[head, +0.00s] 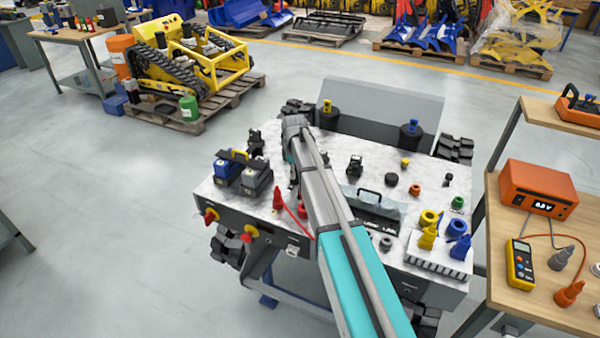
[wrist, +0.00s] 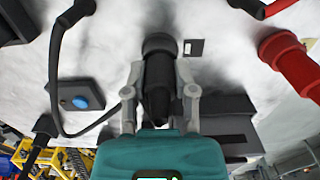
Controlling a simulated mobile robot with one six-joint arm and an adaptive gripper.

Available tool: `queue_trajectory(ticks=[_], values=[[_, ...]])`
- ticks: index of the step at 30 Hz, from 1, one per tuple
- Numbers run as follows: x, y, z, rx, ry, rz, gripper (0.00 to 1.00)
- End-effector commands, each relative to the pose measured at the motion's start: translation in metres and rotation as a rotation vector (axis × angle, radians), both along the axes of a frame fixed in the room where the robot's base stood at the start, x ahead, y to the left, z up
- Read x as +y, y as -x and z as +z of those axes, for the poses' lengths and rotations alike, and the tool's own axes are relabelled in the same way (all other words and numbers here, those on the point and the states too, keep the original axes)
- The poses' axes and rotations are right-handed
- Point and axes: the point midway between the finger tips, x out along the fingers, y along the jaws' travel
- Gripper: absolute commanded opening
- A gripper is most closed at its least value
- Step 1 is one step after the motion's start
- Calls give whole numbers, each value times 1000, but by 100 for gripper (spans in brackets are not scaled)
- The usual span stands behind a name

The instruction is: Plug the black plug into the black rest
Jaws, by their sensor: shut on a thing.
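In the wrist view my gripper (wrist: 160,70) is shut on the black plug (wrist: 158,88), with one grey finger on each side of it. A wider black round piece (wrist: 158,43) lies in line with the plug's far end; it looks like the black rest. I cannot tell whether the plug is inside it or only in front of it. A black cable (wrist: 54,85) loops at the left and runs towards the plug. In the head view my arm hides the gripper, the plug and probably the rest.
A red connector (wrist: 292,62) stands right of the gripper. A grey box with a blue button (wrist: 80,100) lies left. In the head view, the white carrier top (head: 340,155) bears two batteries (head: 243,178), a red plug (head: 278,199) and a handled black cover (head: 370,205).

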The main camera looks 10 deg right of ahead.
Motion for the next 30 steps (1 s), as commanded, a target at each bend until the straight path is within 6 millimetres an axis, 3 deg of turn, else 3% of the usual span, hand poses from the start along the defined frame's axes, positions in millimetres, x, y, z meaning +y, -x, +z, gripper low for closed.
queue_trajectory(ticks=[30], values=[[0, 1, 18, 2, -1, 0, 0]])
